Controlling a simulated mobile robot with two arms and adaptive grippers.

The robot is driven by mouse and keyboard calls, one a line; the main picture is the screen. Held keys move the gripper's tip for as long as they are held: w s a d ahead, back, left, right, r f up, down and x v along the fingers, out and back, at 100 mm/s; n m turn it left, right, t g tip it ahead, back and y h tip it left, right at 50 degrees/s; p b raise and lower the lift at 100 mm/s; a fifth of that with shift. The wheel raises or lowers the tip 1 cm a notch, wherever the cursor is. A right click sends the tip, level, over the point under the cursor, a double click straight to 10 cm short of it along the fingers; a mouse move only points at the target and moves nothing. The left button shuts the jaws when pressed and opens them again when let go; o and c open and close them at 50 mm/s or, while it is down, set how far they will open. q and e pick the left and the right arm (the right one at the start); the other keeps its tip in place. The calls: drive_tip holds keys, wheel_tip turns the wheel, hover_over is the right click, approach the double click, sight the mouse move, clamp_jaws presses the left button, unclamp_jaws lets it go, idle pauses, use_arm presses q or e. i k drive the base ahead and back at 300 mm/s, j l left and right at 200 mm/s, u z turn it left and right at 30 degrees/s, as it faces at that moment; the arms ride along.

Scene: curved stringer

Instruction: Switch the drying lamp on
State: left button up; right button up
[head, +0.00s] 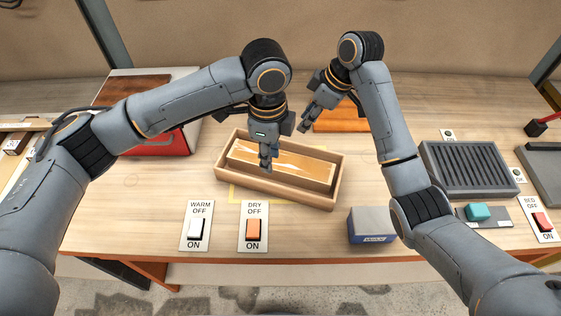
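The DRY switch plate (244,242) lies near the table's front edge, with OFF printed above its orange rocker (253,230) and ON below. Which way the rocker is tipped is too small to tell. No lamp that I can identify is in view. My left gripper (266,163) points down over the wooden tray, above and a little right of the DRY switch in the picture, apart from it. Its fingers look together, with nothing between them. My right gripper (305,122) is farther back, by an orange-brown board; its finger gap is not clear.
The WARM switch (197,228), with a white rocker, is left of DRY. A wooden tray (325,197) holds a wooden piece. A blue-grey box (371,226) stands right of it. A BED switch (542,222), grey rack (470,168) and teal block (478,212) are at right.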

sight(254, 227)
drive_tip(key=k, duration=1.5)
